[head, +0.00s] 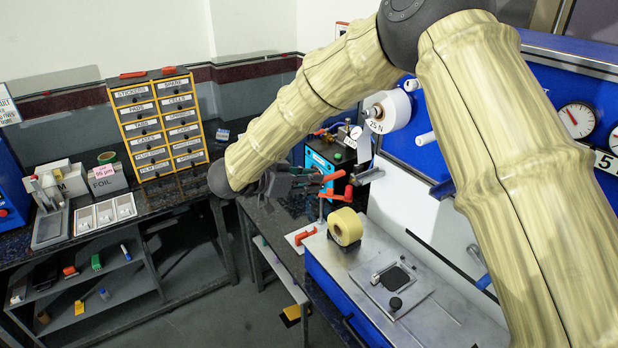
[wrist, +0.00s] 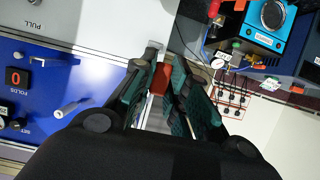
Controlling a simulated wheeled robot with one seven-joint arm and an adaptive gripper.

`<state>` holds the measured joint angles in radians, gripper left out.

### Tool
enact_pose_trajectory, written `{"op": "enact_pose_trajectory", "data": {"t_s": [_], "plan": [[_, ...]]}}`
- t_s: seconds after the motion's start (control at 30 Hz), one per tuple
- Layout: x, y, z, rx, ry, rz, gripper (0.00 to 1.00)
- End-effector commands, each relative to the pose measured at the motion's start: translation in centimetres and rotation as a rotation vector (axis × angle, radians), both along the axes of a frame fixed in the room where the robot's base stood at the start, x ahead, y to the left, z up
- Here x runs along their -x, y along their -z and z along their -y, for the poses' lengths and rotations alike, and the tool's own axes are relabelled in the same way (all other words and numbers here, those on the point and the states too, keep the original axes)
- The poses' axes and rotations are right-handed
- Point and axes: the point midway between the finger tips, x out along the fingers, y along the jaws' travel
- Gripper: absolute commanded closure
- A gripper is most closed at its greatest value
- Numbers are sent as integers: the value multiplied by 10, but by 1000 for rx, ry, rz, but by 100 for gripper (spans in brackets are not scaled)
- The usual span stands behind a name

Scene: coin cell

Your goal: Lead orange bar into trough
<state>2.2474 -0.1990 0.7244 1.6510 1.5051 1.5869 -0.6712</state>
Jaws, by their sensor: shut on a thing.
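My gripper (head: 312,182) is at the end of my arm, in front of the small blue machine in the head view. In the wrist view my gripper (wrist: 160,92) has its green-padded fingers closed around an orange-red bar (wrist: 160,77). In the head view an orange-red bar (head: 334,176) shows at the fingertips, with a second red piece (head: 340,195) just below it. A grey metal bracket (wrist: 152,54) lies just beyond the held bar in the wrist view; I cannot tell whether they touch. I cannot make out the trough for certain.
A yellow roll (head: 345,227) stands on the metal bench below my gripper, with a plate and black knob (head: 395,303) nearby. A blue machine (head: 322,160) stands behind. A white roll (head: 387,111) and blue panel are to the right. A drawer cabinet (head: 158,122) is left.

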Motion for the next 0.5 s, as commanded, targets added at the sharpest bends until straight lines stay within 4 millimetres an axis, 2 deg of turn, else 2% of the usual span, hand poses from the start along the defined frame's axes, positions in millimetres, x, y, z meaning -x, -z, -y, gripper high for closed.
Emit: {"op": "enact_pose_trajectory", "data": {"t_s": [0.1, 0.5], "plan": [[3, -15, 3, 0, 0, 4, 100], [-1, -49, 7, -2, -2, -9, 100]]}}
